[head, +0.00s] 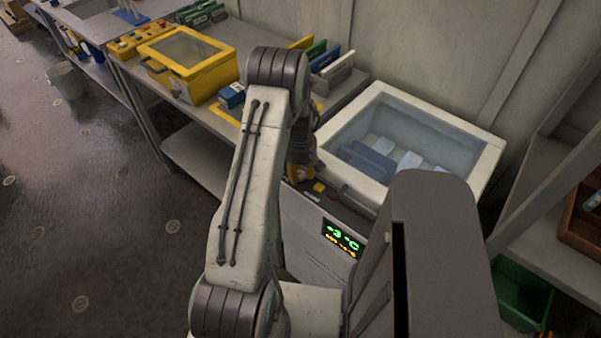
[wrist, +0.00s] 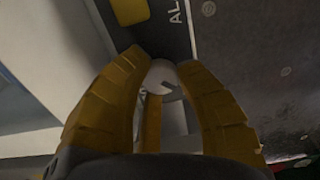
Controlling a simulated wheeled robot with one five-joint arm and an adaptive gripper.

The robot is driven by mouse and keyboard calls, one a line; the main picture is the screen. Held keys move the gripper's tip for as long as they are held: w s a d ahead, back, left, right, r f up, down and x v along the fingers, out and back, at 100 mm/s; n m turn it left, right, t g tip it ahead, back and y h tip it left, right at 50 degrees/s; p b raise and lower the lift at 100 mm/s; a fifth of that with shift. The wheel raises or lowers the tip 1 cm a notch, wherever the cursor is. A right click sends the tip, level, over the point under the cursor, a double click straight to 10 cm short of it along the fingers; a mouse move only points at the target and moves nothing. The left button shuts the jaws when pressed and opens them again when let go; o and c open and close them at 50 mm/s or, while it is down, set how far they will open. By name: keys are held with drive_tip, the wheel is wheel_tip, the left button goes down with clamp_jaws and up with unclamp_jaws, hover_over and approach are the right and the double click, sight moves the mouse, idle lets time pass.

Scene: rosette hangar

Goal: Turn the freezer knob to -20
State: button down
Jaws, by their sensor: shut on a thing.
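The freezer (head: 481,152) is a white chest with a glass lid, at the right of the head view. Its front display (head: 342,238) shows green digits that look like a 3 °C reading, with the sign hard to read. A smaller amber line below is illegible. My gripper (head: 298,176) is at the freezer's front left edge, partly hidden by my arm. In the wrist view its yellow fingers (wrist: 160,70) are closed around a pale round knob (wrist: 165,78) with a dark mark on its face. The knob's scale is not readable.
A bench with a yellow case (head: 190,65) stands left of the freezer. Shelves with a green bin (head: 522,292) stand right. Open floor lies left.

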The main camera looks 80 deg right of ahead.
drive_tip(key=shift+f, duration=0.15)
drive_tip(key=shift+f+m+b, duration=0.1)
drive_tip(key=shift+m+b, duration=0.3)
drive_tip(key=shift+b, duration=0.25)
drive_tip(key=shift+a+m+b, duration=0.1)
drive_tip(key=shift+m+b, duration=0.6)
drive_tip(key=shift+m, duration=0.4)
drive_tip(key=c, duration=0.8)
unclamp_jaws()
drive_tip(key=shift+r, duration=0.2)
drive_tip(key=shift+c, duration=0.2)
drive_tip(key=shift+r+p, duration=0.1)
drive_tip(key=shift+p, duration=0.2)
